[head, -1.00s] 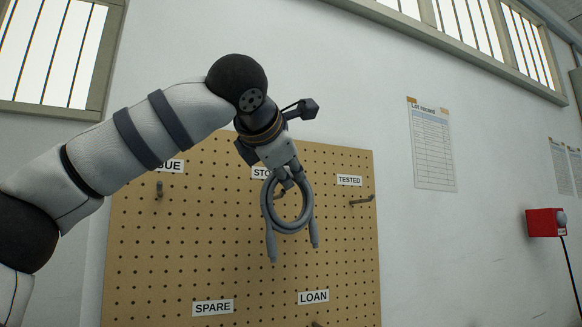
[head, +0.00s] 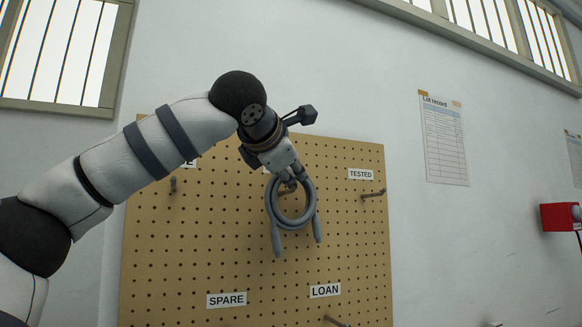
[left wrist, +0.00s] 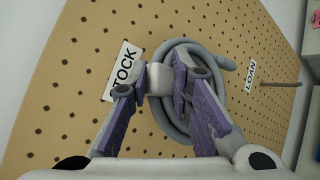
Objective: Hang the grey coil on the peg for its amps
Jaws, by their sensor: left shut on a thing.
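The grey coil (head: 271,208) is a looped cable with two ends hanging down. My left gripper (head: 288,181) is shut on the top of its loop and holds it in front of the pegboard (head: 250,255). In the left wrist view the coil (left wrist: 172,125) shows beyond the purple-padded fingers (left wrist: 165,85), beside the STOCK label (left wrist: 122,70). The TESTED peg (head: 374,194) is to the right of the coil, the left peg (head: 173,184) to its left. A STOCK peg is not clear behind the coil and gripper. I cannot tell whether the coil touches any peg.
Lower on the board are the SPARE label (head: 226,300) and the LOAN label (head: 325,290) with its peg (head: 335,321). A lot record sheet (head: 444,140) and a red box (head: 558,217) are on the wall to the right. Space in front of the board looks clear.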

